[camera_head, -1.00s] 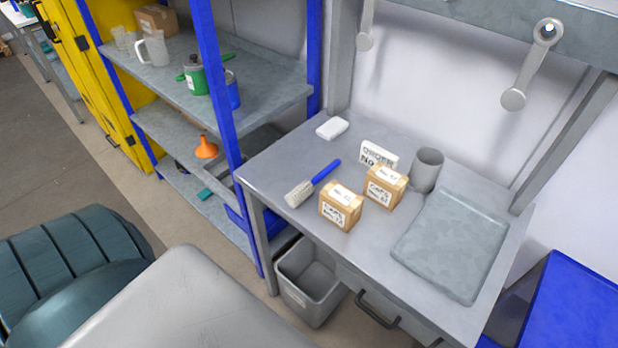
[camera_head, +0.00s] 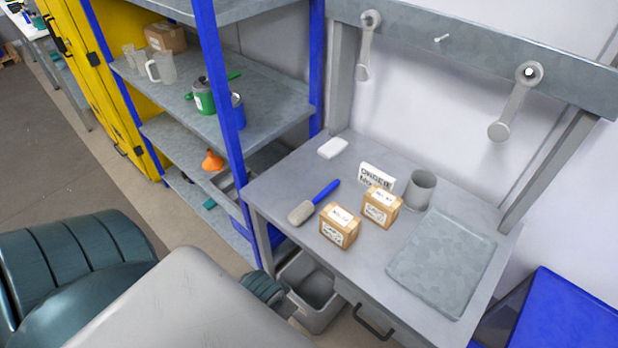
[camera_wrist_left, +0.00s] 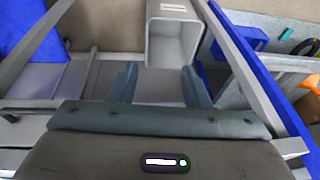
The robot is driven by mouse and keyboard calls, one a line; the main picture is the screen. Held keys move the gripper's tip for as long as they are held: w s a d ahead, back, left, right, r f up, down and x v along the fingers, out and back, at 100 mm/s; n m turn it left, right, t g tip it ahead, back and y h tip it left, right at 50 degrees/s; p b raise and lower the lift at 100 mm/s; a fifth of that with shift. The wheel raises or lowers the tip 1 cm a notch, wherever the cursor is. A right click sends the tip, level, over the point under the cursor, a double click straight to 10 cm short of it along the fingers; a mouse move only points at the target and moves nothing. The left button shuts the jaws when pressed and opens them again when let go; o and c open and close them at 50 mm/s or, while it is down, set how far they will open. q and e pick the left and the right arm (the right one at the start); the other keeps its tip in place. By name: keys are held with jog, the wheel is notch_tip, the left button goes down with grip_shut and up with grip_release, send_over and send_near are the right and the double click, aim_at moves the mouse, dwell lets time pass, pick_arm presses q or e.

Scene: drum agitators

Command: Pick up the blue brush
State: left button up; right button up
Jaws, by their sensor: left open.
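The blue brush (camera_head: 326,192) has a blue handle and a pale, bristly head (camera_head: 301,212). It lies flat on the grey workbench (camera_head: 290,172), left of two small cardboard boxes. My left gripper (camera_wrist_left: 160,80) shows in the left wrist view, with its two fingers apart and nothing between them. It points toward a grey bin below the bench level, and the brush is not in that view. In the head view, large dark teal and grey parts of my own body fill the lower left. My right gripper is not in view.
Two cardboard boxes (camera_head: 340,226) (camera_head: 382,207), a white sign (camera_head: 376,177), a grey cup (camera_head: 420,189) and a grey tray (camera_head: 441,262) share the bench. A white block (camera_head: 332,147) lies behind the brush. A grey bin (camera_head: 318,297) stands below. A blue-posted shelf (camera_head: 228,120) stands left.

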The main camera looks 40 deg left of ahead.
pick_arm(q)
jog(key=w+a+r+p+v, duration=0.1)
jog(key=w+v, duration=0.1)
jog(key=v, duration=1.1)
jog(key=t+h, duration=0.1)
jog(key=t, duration=0.5)
send_near(321, 194)
jog(key=shift+a+r, duration=0.35)
jog(key=shift+a, duration=0.2)
jog(key=shift+w+f+p, duration=0.1)
jog(key=shift+w+p, duration=0.2)
jog(key=shift+p, duration=0.05)
jog(key=shift+h, duration=0.3)
jog(key=p+x, duration=0.1)
jog(key=x, duration=0.3)
jog(key=shift+w+d+f, duration=0.1)
jog(key=shift+f, duration=0.2)
jog(key=shift+w+d+f+p, duration=0.1)
jog(key=shift+w+f+p, duration=0.3)
jog(key=shift+p, duration=0.25)
jog(key=p+x, duration=0.1)
jog(key=x, duration=0.2)
jog(key=shift+d+f, duration=0.15)
jog(key=shift+d, duration=0.05)
jog(key=shift+w+f+p, duration=0.3)
jog(key=shift+f, duration=0.15)
grip_shut()
